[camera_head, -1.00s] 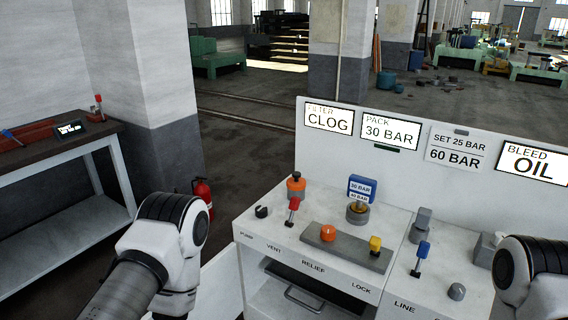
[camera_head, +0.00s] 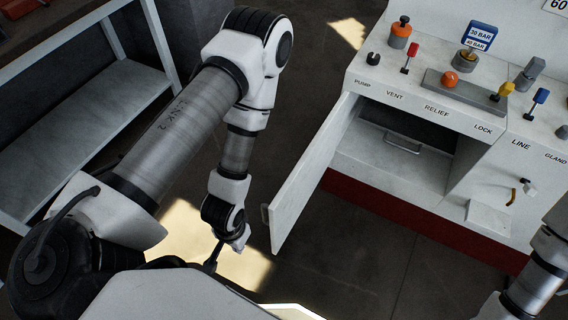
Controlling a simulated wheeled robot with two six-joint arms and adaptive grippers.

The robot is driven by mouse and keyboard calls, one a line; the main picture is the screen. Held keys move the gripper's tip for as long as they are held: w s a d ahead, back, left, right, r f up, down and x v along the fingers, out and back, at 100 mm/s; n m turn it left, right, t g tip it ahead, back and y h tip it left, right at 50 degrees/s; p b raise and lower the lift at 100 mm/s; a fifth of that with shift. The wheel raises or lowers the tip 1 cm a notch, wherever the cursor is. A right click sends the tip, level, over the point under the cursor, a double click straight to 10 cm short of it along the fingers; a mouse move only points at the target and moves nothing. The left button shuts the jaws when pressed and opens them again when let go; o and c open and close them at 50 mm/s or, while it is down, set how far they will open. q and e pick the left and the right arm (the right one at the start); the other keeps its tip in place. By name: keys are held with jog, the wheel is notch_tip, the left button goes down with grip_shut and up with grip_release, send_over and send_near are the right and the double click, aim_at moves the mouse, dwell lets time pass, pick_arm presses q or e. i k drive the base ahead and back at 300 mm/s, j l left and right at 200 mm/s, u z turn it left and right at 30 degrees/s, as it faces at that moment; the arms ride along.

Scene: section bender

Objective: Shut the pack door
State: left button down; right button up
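The pack door (camera_head: 312,165) is a white panel hinged at the left side of the cabinet (camera_head: 395,165) under the control console. It stands wide open, swung out toward me, with a small grey fitting (camera_head: 265,214) at its free edge. The compartment behind it is open and shows a dark recess with a metal handle. My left gripper (camera_head: 212,266) hangs left of the door's free edge, apart from it. It is dark, small and partly hidden by my own body, so its fingers are not clear. My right arm is at the lower right; its gripper is not in view.
The console top carries a red lever (camera_head: 411,57), an orange knob (camera_head: 450,79), a yellow lever (camera_head: 502,91) and a blue lever (camera_head: 539,99). A grey-topped bench (camera_head: 85,130) stands at the left. Bare floor lies between the bench and the door.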

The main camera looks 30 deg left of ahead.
aim_at(284, 211)
jog(key=i+j+z, duration=0.1)
jog(key=j+z, duration=0.4)
jog(key=j, duration=0.7)
jog(key=k+j+z, duration=0.1)
jog(key=j+z, duration=0.4)
jog(key=j, duration=0.7)
jog(key=k+j+z, duration=0.25)
jog(key=k+j, duration=0.6)
jog(key=k, duration=0.15)
